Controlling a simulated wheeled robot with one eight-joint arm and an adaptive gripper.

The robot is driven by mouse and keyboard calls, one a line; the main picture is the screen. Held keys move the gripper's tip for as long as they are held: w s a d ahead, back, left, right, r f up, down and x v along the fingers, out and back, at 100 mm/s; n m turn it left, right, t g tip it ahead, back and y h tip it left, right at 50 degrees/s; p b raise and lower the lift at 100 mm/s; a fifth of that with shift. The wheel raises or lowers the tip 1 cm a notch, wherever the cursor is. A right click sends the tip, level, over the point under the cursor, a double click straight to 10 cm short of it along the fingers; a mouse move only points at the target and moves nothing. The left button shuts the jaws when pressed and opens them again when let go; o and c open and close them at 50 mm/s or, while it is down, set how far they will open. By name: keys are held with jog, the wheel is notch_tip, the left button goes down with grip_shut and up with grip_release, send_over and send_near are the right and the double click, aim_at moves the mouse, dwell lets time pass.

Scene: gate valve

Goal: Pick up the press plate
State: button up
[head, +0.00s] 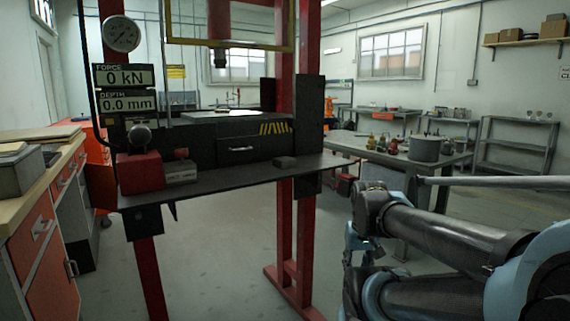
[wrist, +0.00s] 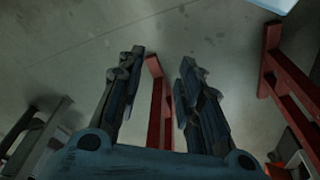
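In the head view my arm is at the lower right, apart from the block and to the right of the press. The block does not show clearly in the wrist view.
The red press frame (head: 281,220) stands ahead. A red unit (head: 140,172) and a grey labelled block (head: 181,171) sit on the bed's left. A wooden-topped bench (head: 66,150) is left. A table (head: 436,157) with a pot (head: 425,148) is behind my arm. Floor before the press is clear.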

jog(key=shift+w, duration=0.3)
jog(key=o, duration=1.1)
jog(key=r, duration=0.2)
jog(key=shift+a+r+n, duration=0.2)
jog(key=shift+r+n, duration=0.15)
jog(key=shift+n, duration=0.05)
jog(key=w+a+r+n+g+y, duration=0.1)
jog(key=w+a+r+n, duration=0.3)
jog(key=w+r, duration=0.55)
jog(key=w+a+r+n+g+y, duration=0.1)
jog(key=w+a+r+n, duration=0.1)
jog(key=w+r+n, duration=0.8)
jog(key=w+a+r+n+g, duration=0.1)
jog(key=w+a+r+n, duration=0.5)
jog(key=r, duration=0.3)
jog(key=w+a+r+n+g, duration=0.1)
jog(key=w+a+r+n, duration=0.35)
jog(key=w+r, duration=0.5)
send_over(285, 158)
jog(key=d, duration=0.1)
jog(key=shift+m+y, duration=0.35)
jog(key=shift+y, duration=0.05)
jog(key=f, duration=1)
jog(key=shift+w+f, duration=0.25)
jog(key=shift+w, duration=0.1)
jog(key=shift+d+x, duration=0.15)
jog(key=shift+x, duration=1.25)
jog(key=shift+d+x, duration=0.2)
jog(key=shift+x, duration=1.2)
